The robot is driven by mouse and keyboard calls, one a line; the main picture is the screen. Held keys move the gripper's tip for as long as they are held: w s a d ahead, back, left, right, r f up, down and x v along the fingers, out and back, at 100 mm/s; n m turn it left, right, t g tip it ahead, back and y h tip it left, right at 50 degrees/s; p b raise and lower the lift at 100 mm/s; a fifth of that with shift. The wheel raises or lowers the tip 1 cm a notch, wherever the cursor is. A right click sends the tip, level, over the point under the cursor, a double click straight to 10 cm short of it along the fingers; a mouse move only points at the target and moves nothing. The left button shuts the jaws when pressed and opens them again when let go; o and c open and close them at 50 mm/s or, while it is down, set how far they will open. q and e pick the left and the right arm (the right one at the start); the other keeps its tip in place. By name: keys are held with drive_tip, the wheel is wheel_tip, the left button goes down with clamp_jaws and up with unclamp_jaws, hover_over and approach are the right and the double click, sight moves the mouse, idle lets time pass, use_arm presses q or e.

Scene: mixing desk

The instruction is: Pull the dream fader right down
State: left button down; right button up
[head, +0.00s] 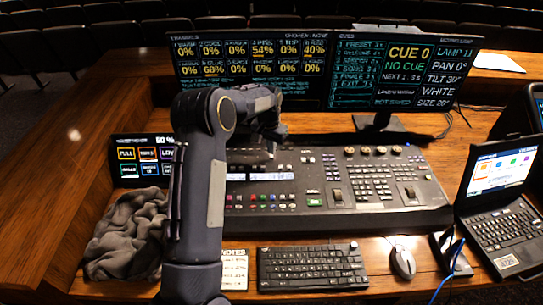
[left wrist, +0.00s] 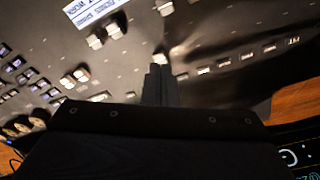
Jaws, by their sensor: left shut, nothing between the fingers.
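The mixing desk (head: 335,224) is a wide dark console in the middle of the table. My left gripper (head: 272,146) is shut and empty over its upper left part, with the arm crossing in front of its left end. In the left wrist view the closed fingers (left wrist: 158,76) point down at the dark panel. A pale fader cap (left wrist: 160,57) shows right at the fingertips; I cannot tell whether they touch. Other fader caps (left wrist: 95,41) stand apart to the left. I cannot read which fader is the dream one. My right gripper is out of view.
A wide monitor (head: 320,65) with channel percentages stands behind the desk. A small colour-button screen (head: 145,160) and a grey cloth (head: 125,235) are at left. A keyboard (head: 312,267), mouse (head: 402,262) and laptop (head: 497,205) are in front and at right.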

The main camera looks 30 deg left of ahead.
use_arm(q)
drive_tip(key=shift+f, duration=0.15)
drive_tip(key=shift+f+b, duration=0.35)
drive_tip(key=shift+f, duration=0.05)
drive_tip(key=shift+f, duration=0.25)
idle(0.4)
